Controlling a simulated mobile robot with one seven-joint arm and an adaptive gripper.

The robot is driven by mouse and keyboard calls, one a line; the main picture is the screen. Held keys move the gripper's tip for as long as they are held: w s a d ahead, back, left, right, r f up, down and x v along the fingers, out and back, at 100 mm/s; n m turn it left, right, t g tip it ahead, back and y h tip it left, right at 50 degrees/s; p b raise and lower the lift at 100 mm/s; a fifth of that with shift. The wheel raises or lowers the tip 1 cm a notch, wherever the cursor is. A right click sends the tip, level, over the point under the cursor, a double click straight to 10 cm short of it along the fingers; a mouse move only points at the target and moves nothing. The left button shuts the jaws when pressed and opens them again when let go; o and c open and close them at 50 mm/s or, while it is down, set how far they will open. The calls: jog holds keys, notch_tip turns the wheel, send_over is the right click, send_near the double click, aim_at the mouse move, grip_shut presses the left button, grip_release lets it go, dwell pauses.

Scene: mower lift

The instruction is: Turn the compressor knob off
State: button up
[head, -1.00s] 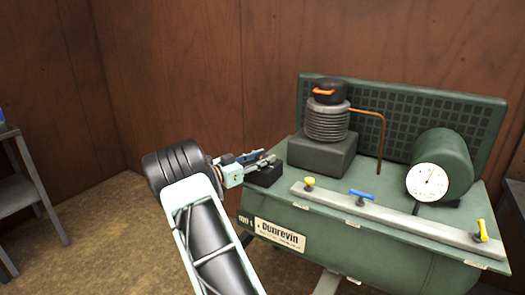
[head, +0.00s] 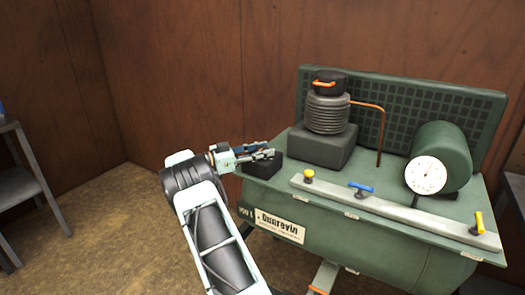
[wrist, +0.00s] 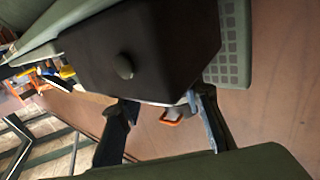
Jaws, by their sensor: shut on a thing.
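The green compressor (head: 360,232) fills the right of the head view, with a small black box (head: 262,168) at its left end. In the wrist view the black box (wrist: 150,45) looms close, with a small round grey knob (wrist: 123,66) on the face towards me. No knob shows on the box in the head view. My gripper (head: 268,154) is at the top of this box. In the wrist view my gripper (wrist: 160,100) has its fingers apart at the box's lower picture edge, closed on the box as far as I can tell. The box hides the fingertips; the round knob is not between them.
The dark pump with its orange handle (head: 325,89) stands just right of my gripper. A rail (head: 395,215) bears yellow and blue valve handles, and a dial gauge (head: 426,175) sits further right. A grey shelf (head: 30,190) stands far left; the floor between is clear.

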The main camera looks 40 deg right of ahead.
jog(key=shift+r, duration=0.1)
jog(key=o, duration=1.2)
jog(key=shift+c, duration=0.2)
jog(key=v, duration=1.2)
